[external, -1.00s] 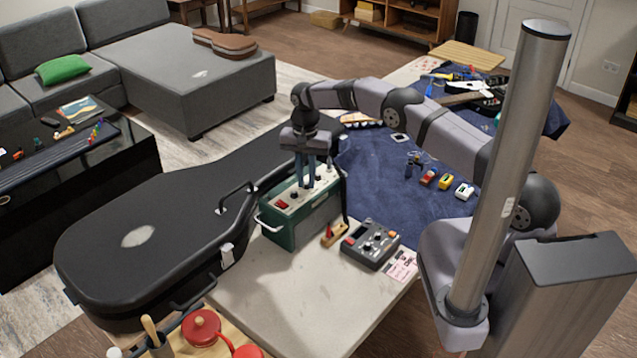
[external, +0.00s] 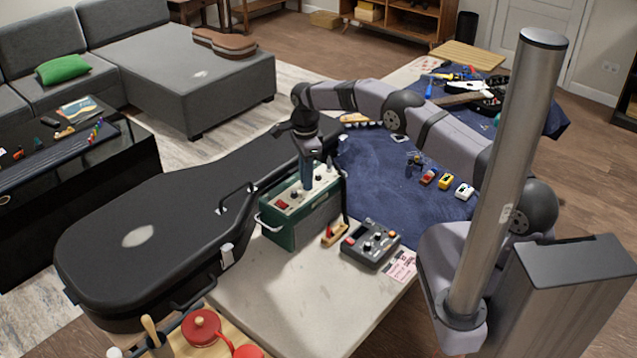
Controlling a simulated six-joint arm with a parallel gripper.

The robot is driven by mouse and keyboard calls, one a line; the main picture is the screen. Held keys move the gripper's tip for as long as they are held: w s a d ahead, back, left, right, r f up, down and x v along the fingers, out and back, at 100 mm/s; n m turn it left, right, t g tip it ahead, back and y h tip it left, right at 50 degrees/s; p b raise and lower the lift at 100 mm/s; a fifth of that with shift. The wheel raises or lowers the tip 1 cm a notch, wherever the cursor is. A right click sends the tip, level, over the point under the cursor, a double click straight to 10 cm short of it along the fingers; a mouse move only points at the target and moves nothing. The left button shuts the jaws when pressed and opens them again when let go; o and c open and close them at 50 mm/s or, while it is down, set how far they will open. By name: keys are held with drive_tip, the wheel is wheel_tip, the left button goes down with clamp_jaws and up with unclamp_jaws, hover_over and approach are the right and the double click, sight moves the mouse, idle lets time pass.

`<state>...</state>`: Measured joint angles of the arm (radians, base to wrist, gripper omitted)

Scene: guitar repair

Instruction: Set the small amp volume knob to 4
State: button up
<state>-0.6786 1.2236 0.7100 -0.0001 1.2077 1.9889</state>
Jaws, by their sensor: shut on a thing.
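The small amp (external: 293,227) is a green box with a pale top panel. It stands on the light table beside the black guitar case. Its top carries several dark knobs and a red switch (external: 282,205) at the left end. My gripper (external: 307,186) points straight down onto the middle of the top panel. It is shut on a knob there, which its fingers hide. From this side the two fingers overlap into one. The knob's pointer and the scale numbers are too small or hidden to read.
A black guitar case (external: 150,240) lies left of the amp, its handle near it. A blue cloth (external: 385,180) with small pedals lies behind. The front table surface (external: 290,300) is clear.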

drive_tip(key=o, duration=0.5)
drive_tip(key=shift+r, duration=0.1)
drive_tip(key=shift+r+p, duration=2.3)
drive_tip(key=shift+r, duration=1.15)
wheel_tip(320, 180, up, 6)
drive_tip(key=p, duration=0.4)
drive_tip(key=shift+p, duration=0.3)
